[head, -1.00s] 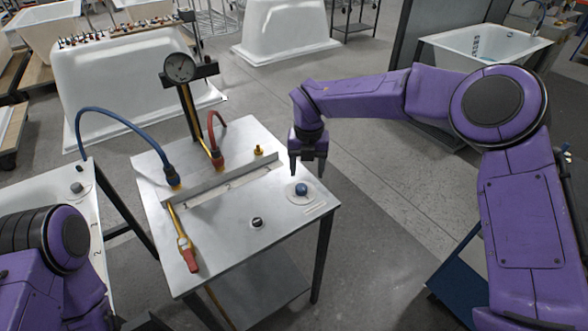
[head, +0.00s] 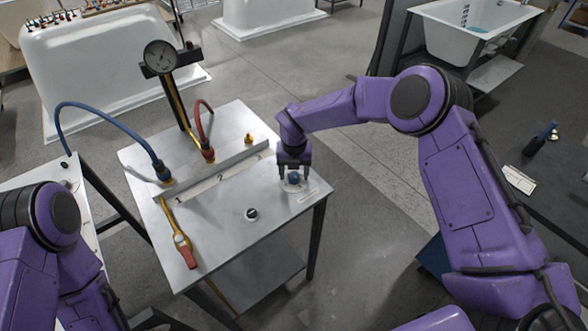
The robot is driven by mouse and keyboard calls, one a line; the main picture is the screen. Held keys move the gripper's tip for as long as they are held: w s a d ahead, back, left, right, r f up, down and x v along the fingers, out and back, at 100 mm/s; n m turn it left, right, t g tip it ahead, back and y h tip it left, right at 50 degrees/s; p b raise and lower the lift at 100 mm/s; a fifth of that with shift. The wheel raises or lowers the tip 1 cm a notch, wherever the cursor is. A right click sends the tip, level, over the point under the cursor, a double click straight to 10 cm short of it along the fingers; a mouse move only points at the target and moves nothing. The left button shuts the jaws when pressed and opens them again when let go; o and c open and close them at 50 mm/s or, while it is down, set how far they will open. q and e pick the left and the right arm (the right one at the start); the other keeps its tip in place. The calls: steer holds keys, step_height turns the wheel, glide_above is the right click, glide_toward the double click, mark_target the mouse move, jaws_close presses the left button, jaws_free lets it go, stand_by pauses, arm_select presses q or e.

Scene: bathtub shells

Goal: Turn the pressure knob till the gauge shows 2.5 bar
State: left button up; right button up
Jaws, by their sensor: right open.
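The round gauge (head: 160,55) stands on a post at the back of the bench. Its face is small, and I cannot read the needle's value. My left arm shows at the lower left, but its gripper is out of view.
A blue hose (head: 105,115) and a red hose (head: 205,105) join brass fittings on the bench. A red-handled valve lever (head: 185,252) lies at the front left, and a black knob (head: 251,214) sits front centre. A white tub shell (head: 95,75) stands behind.

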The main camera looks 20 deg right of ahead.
mark_target(294, 174)
steer(key=shift+c, duration=0.6)
steer(key=c, duration=0.9)
steer(key=m+b, duration=0.1)
steer(key=b, duration=0.2)
steer(key=m+b, duration=0.2)
steer(key=b, duration=0.1)
steer(key=shift+f+m, duration=0.3)
steer(key=shift+f, duration=0.1)
steer(key=shift+r+m+b, duration=0.35)
steer(key=shift+m+b, duration=0.2)
steer(key=shift+m, duration=0.15)
steer(key=shift+r, duration=0.15)
steer(key=o, duration=1)
step_height(294, 174, up, 10)
steer(key=shift+r+b, duration=0.25)
steer(key=shift+b, duration=0.8)
